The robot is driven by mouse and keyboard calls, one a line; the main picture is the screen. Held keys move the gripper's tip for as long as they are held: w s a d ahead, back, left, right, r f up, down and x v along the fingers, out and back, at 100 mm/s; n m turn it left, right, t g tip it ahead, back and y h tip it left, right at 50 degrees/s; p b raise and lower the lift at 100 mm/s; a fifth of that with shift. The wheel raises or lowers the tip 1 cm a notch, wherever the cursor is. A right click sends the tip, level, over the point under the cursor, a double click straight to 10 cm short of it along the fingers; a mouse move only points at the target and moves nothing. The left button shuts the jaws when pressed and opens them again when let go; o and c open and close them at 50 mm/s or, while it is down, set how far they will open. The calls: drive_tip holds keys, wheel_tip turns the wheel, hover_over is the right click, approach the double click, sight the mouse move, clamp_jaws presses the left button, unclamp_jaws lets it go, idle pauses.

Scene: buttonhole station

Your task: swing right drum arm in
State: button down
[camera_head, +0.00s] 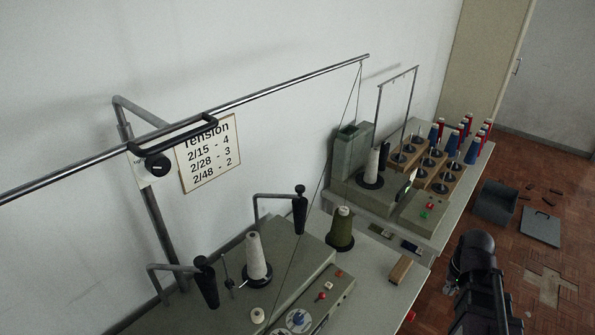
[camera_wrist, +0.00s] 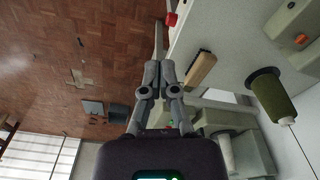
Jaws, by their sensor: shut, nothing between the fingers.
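The right drum arm (camera_head: 278,196), a bent grey rod ending in a black upright grip (camera_head: 299,212), stands at the back of the near machine in the head view. A similar left drum arm (camera_head: 175,267) with a black grip (camera_head: 206,283) is nearer the camera. I cannot make out either arm in the wrist view. My gripper (camera_wrist: 158,70) is shut and empty in the wrist view, its fingertips together beside the table edge. In the head view only my dark arm shows at lower right, well apart from the right drum arm; the fingertips cannot be made out there.
A white cone (camera_head: 257,256) and olive cone (camera_head: 341,229) stand near the right drum arm, with a slanting thread nearby. A long metal rail (camera_head: 290,84) crosses above. A wooden-backed brush (camera_wrist: 201,69) lies near the table edge. Parquet floor (camera_wrist: 60,60) is mostly open.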

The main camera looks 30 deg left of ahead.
drive_tip(key=w+a+r+n+p, duration=0.1)
drive_tip(key=w+a+r+p, duration=0.25)
drive_tip(key=a, duration=0.35)
drive_tip(key=w+a+r+n+t+y+p, duration=0.1)
drive_tip(key=w+a+r+n+p, duration=0.2)
drive_tip(key=a, duration=0.4)
drive_tip(key=w+a+r+p, duration=0.3)
drive_tip(key=w+a, duration=0.2)
drive_tip(key=a, duration=0.3)
drive_tip(key=a+r+n+y+p, duration=0.1)
drive_tip(key=a+r+p, duration=0.3)
drive_tip(key=a, duration=1.1)
drive_tip(key=s+a+r+n+p, duration=0.1)
drive_tip(key=a+r+n+p, duration=0.2)
drive_tip(key=a, duration=1.2)
wheel_tip(320, 180, up, 4)
drive_tip(key=p, duration=0.2)
drive_tip(key=shift+t+y+p, duration=0.3)
drive_tip(key=shift+t+y, duration=0.1)
wheel_tip(320, 180, down, 10)
drive_tip(key=b, duration=1)
drive_tip(key=shift+s+d, duration=0.15)
drive_tip(key=shift+d, duration=0.1)
drive_tip(key=shift+r, duration=0.1)
